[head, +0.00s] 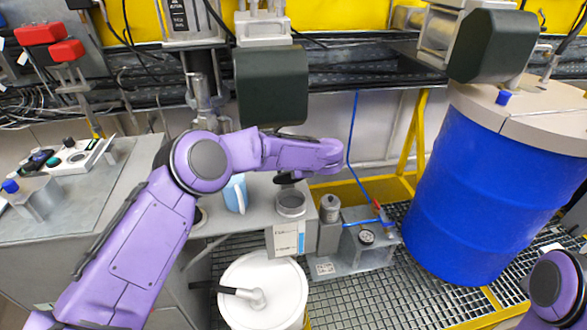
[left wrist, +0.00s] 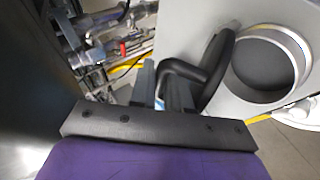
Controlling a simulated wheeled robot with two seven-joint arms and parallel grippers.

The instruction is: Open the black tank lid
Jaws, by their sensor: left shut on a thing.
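The silver-rimmed round tank mouth (head: 291,203) sits on a grey metal box, and its dark inside faces the left wrist view (left wrist: 262,68). The black lid (left wrist: 218,62) appears there as a tilted black disc edge with a curved handle, beside the mouth rim. My left gripper (left wrist: 165,85) is shut on the black lid's handle. In the head view my left gripper (head: 287,178) is just above and left of the mouth, mostly hidden by my purple wrist. My right gripper is out of the picture; only part of my right arm shows at bottom right.
A light blue mug (head: 235,194) stands left of the tank mouth. A white round drum (head: 285,290) is below, a large blue drum (head: 480,190) at right. A dark green motor housing (head: 270,85) hangs behind my left forearm. A blue hose (head: 351,140) runs beside my wrist.

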